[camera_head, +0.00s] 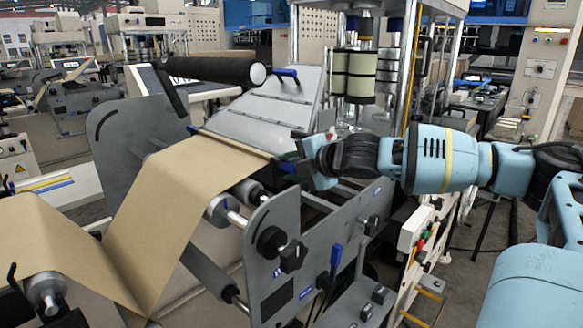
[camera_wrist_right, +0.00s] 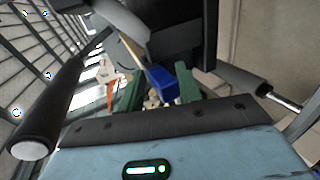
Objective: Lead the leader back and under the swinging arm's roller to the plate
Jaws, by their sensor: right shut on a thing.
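The brown kraft leader (camera_head: 185,175) rises from the lower left and ends in a straight dark edge beside my right gripper (camera_head: 290,163). The gripper is shut on a blue tab at the leader's right end. In the right wrist view, the blue tab (camera_wrist_right: 160,79) sits between the green fingers (camera_wrist_right: 158,92), with a thin brown strip behind it. The swinging arm's black roller (camera_head: 205,69) is above and behind the leader's edge. The sloping grey plate (camera_head: 268,105) is behind the gripper, with a blue handle at its top. My left gripper is out of view.
Grey side frames (camera_head: 135,145) flank the web. Metal guide rollers (camera_head: 218,210) lie under it, and a black knob (camera_head: 291,256) sticks out on the near frame. A black roller (camera_wrist_right: 50,112) stands close at the left in the right wrist view. Pale green rolls (camera_head: 355,75) stand behind.

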